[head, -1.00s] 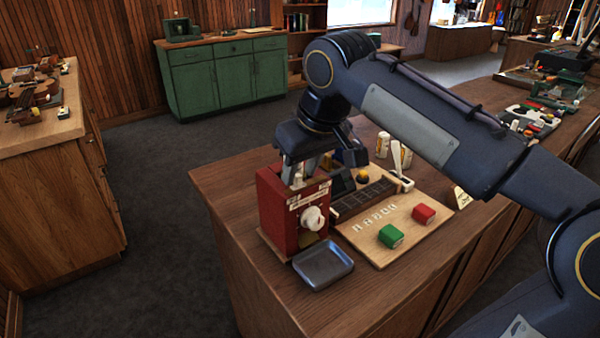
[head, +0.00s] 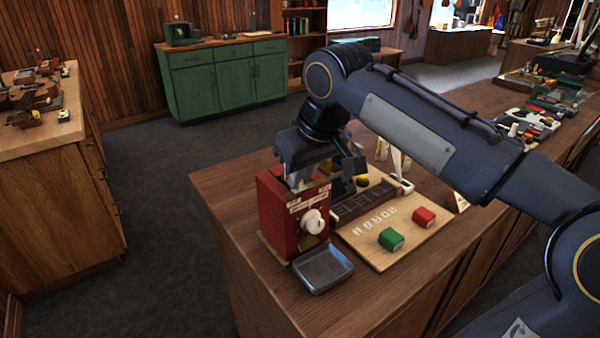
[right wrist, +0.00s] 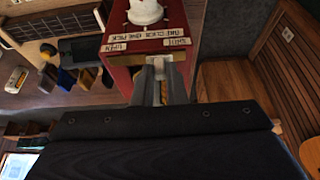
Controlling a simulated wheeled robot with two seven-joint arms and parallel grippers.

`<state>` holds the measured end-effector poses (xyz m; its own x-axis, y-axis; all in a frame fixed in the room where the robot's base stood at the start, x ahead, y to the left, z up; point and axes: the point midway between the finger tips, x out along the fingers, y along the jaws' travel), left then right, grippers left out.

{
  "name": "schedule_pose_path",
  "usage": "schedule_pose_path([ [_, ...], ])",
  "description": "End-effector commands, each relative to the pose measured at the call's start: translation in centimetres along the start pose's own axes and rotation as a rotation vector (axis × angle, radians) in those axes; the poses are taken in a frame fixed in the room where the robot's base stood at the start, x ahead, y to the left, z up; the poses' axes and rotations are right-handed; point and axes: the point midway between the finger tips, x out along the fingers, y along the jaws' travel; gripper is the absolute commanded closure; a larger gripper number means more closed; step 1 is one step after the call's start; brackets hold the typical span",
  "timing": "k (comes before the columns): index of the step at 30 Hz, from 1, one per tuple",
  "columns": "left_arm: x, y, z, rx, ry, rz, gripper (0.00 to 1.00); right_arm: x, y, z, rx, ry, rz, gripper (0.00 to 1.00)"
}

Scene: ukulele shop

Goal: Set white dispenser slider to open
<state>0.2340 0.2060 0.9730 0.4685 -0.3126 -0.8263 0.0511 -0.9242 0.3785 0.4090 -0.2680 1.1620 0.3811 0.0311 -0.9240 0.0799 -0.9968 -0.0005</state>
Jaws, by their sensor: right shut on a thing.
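The dispenser (head: 281,222) is a red box with a round white knob (head: 312,222) on its front, standing near the counter's corner. In the right wrist view the red box (right wrist: 121,76) has white labels along its top, OPEN on the left and what looks like SHUT on the right. A brass-coloured strip (right wrist: 124,60) runs along the box below the labels. My right gripper (head: 298,183) is at the top of the box. In the right wrist view its fingers (right wrist: 159,68) are shut on a small part at the strip, apparently the slider, mostly hidden between them. My left gripper is out of view.
A grey metal tray (head: 323,270) sits in front of the dispenser. Right of it, a wooden board (head: 366,252) carries a green block (head: 391,239) and a red block (head: 424,217). A dark fretboard piece (head: 362,203) lies behind. The counter's front right is clear.

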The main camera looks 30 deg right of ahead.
Motion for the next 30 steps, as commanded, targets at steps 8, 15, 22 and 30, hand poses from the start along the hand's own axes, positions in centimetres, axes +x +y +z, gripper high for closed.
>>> schedule_pose_path([
  [8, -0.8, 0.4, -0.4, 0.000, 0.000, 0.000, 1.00, -0.1, 3.7, 0.0, 0.005, 0.001, 0.002, 1.00],
  [15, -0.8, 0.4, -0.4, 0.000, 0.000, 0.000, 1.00, -0.1, 3.8, 0.0, 0.004, 0.003, 0.005, 1.00],
  [22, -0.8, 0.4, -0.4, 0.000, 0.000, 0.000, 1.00, -0.1, 3.8, 0.0, 0.003, 0.003, 0.004, 0.66],
  [30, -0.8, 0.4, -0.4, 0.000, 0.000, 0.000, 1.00, -0.2, 3.7, 0.0, 0.002, 0.002, 0.002, 0.66],
])
